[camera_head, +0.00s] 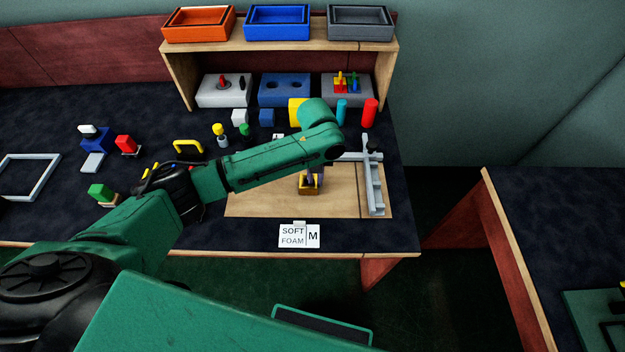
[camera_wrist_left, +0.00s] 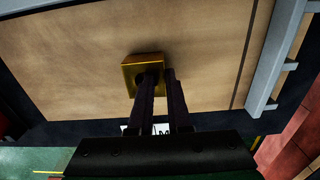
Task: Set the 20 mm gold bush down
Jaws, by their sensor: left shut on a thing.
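The gold bush (camera_head: 310,187) is a square gold block with a hole, over the wooden board (camera_head: 260,203) on the table. It also shows in the left wrist view (camera_wrist_left: 131,75). My left gripper (camera_head: 313,175) reaches down to it from above. In the wrist view the dark fingers (camera_wrist_left: 160,78) are shut on the bush, one finger at its hole and the other beside its right side. I cannot tell whether the bush touches the board. My right gripper is not in view.
A grey metal fence (camera_head: 375,190) stands at the board's right side. A "SOFT FOAM M" card (camera_head: 299,236) lies at the table's front. Behind my arm stand a red cylinder (camera_head: 369,112), a teal cylinder (camera_head: 341,111) and a wooden shelf (camera_head: 280,47) with trays. The board around the bush is clear.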

